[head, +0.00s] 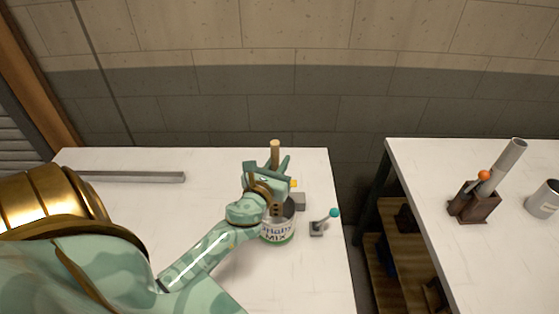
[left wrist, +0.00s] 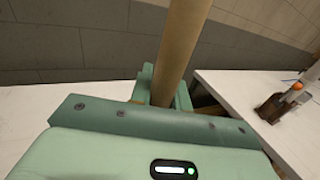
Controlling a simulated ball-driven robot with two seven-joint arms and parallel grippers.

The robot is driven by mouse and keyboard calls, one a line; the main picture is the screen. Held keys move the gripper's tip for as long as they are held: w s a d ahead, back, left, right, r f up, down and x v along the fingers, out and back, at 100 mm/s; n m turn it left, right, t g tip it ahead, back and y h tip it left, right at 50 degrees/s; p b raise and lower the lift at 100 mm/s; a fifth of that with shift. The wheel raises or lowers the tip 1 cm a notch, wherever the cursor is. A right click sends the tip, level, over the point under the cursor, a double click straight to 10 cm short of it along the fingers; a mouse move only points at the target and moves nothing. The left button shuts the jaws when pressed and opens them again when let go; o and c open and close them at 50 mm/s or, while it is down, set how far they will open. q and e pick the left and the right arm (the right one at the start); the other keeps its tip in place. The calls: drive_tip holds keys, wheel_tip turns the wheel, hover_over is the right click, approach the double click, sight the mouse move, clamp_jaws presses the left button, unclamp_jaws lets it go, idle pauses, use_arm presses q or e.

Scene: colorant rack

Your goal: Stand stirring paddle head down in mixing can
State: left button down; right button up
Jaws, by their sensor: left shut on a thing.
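My left gripper (head: 276,171) is shut on the wooden handle of the stirring paddle (head: 275,146). The handle stands close to upright, its end rising above my fingers. In the left wrist view the handle (left wrist: 179,45) passes between the fingers of the left gripper (left wrist: 163,92). The mixing can (head: 278,233), white with a green band and printed letters, stands on the left table right below the gripper. The paddle's lower part is over or inside the can; its head is hidden, so I cannot tell how deep it sits. My right gripper is not in view.
A small grey fixture with a teal ball lever (head: 319,225) stands right of the can, near the table edge. A grey block (head: 298,202) is behind the can. A grey bar (head: 135,177) lies at the back left. Across a gap, the right table holds a brown holder (head: 474,207) and a grey cup (head: 544,200).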

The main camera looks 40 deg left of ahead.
use_arm(q)
drive_tip(key=shift+f+b, duration=2.15)
drive_tip(key=shift+f, duration=0.45)
drive_tip(key=c, duration=1.3)
unclamp_jaws()
drive_tip(key=shift+o, duration=0.2)
drive_tip(key=b+v, duration=0.4)
drive_tip(key=v, duration=1.2)
drive_tip(key=shift+s+r, duration=0.15)
drive_tip(key=shift+s, duration=0.05)
